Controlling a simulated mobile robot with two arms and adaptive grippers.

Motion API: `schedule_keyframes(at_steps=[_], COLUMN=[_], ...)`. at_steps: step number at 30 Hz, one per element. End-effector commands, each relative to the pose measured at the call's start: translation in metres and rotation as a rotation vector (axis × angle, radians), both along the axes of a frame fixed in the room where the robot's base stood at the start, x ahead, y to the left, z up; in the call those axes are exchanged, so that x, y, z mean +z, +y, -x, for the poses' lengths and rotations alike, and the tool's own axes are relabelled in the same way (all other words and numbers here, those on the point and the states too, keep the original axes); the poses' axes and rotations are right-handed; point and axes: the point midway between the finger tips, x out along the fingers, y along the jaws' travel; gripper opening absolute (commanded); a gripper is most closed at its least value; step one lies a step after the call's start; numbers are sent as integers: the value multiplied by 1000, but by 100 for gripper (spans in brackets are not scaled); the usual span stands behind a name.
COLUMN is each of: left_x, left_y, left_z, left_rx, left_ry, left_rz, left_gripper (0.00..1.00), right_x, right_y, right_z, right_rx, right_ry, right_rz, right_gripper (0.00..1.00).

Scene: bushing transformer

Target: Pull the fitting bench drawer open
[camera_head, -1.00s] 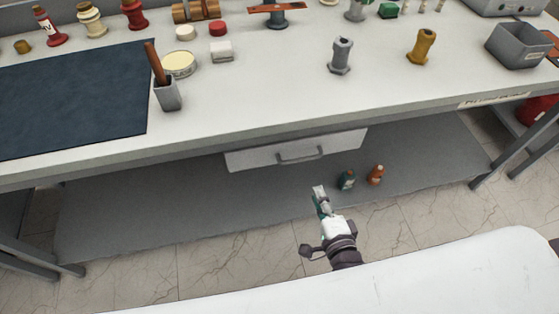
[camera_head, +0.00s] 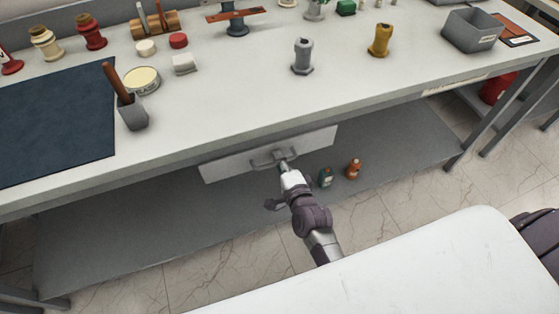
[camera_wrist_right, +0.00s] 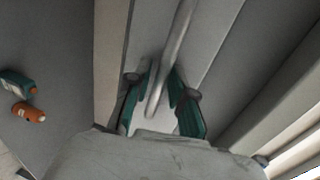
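The fitting bench drawer (camera_head: 225,168) is a pale grey panel under the worktop and looks closed. Its grey bar handle (camera_head: 262,159) is on the front face. My right gripper (camera_head: 284,166) is at the right part of this handle. In the right wrist view the handle bar (camera_wrist_right: 176,38) runs between the two green-lined fingers of my right gripper (camera_wrist_right: 160,88). The fingers stand apart on either side of the bar, with a small gap visible, so the gripper looks open around it. My left gripper is not in view.
The bench worktop (camera_head: 230,100) above carries a dark mat (camera_head: 55,125), a grey cup (camera_head: 132,113), fittings and a grey bin (camera_head: 472,31). A green bottle (camera_head: 325,178) and an orange bottle (camera_head: 353,169) stand on the lower shelf (camera_head: 400,150), right of the gripper.

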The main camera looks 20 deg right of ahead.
Motion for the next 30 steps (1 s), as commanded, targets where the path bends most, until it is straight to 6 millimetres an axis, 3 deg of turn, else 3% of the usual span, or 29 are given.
schedule_keyframes(at_steps=[7,12,25,30], left_x=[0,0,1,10], left_y=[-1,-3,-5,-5], left_z=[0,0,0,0], left_rx=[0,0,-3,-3], left_ry=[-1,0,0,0], left_rz=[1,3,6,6], left_gripper=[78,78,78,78], right_x=[-1,-1,0,1], right_y=[0,0,0,-1], right_z=[-1,0,2,22], right_rx=[0,0,0,1], right_ry=[1,1,2,6], right_rz=[0,1,1,3], right_gripper=[23,0,0,0])
